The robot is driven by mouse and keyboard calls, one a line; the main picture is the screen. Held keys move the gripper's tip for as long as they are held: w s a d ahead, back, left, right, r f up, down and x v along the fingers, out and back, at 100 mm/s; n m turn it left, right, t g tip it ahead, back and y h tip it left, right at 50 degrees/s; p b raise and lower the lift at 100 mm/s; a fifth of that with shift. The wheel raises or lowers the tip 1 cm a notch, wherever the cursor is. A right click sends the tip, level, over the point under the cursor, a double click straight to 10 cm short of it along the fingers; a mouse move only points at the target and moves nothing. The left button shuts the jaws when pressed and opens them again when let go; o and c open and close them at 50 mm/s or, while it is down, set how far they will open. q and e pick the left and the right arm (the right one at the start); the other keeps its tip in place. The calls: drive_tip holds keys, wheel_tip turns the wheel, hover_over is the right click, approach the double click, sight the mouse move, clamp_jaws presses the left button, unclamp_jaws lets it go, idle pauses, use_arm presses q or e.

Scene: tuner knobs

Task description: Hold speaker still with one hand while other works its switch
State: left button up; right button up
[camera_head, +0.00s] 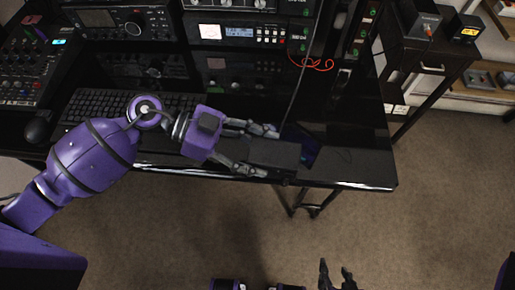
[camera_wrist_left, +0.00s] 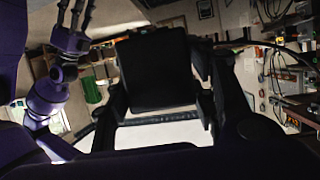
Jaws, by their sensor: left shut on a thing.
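The speaker (camera_head: 275,153) is a dark box near the front edge of the black desk. My left gripper (camera_head: 256,151) reaches in from the left and is shut on it, with one finger along each side. In the left wrist view the speaker (camera_wrist_left: 155,72) is a black block between the two dark fingers. I cannot make out its switch. My right gripper (camera_head: 337,272) is at the bottom of the head view, in front of the desk and apart from the speaker, with its fingers spread and empty. It also shows in the left wrist view (camera_wrist_left: 77,30).
The black desk (camera_head: 365,170) holds a keyboard (camera_head: 95,104), a mouse (camera_head: 38,130) and a mixer (camera_head: 30,75) at the left. Radio racks (camera_head: 240,32) stand behind, with a red cable (camera_head: 315,65) hanging. The floor in front is clear.

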use_arm(q)
drive_tip(key=shift+f+b, duration=0.55)
drive_tip(key=shift+f, duration=1.45)
use_arm(e)
drive_tip(key=shift+s+f, duration=0.35)
drive_tip(key=shift+f, duration=0.35)
drive_tip(key=shift+w, duration=0.1)
drive_tip(key=shift+c, duration=1.1)
drive_tip(key=w+r+n, duration=0.1)
drive_tip(key=w+r+n+t, duration=0.1)
drive_tip(key=r, duration=0.1)
drive_tip(key=w+d+r+n+t, duration=0.1)
drive_tip(key=r+n, duration=0.1)
clamp_jaws()
drive_tip(key=a+r+n+t+y, duration=0.2)
drive_tip(key=a+r+n+y, duration=0.3)
drive_tip(key=r+n, duration=0.5)
drive_tip(key=s+a+r+n+t+y, duration=0.1)
drive_tip(key=a+r+n+y, duration=0.5)
drive_tip(key=r+n, duration=0.3)
drive_tip(key=shift+a+r+n+t, duration=0.4)
drive_tip(key=shift+a+n, duration=0.2)
drive_tip(key=shift+n, duration=0.1)
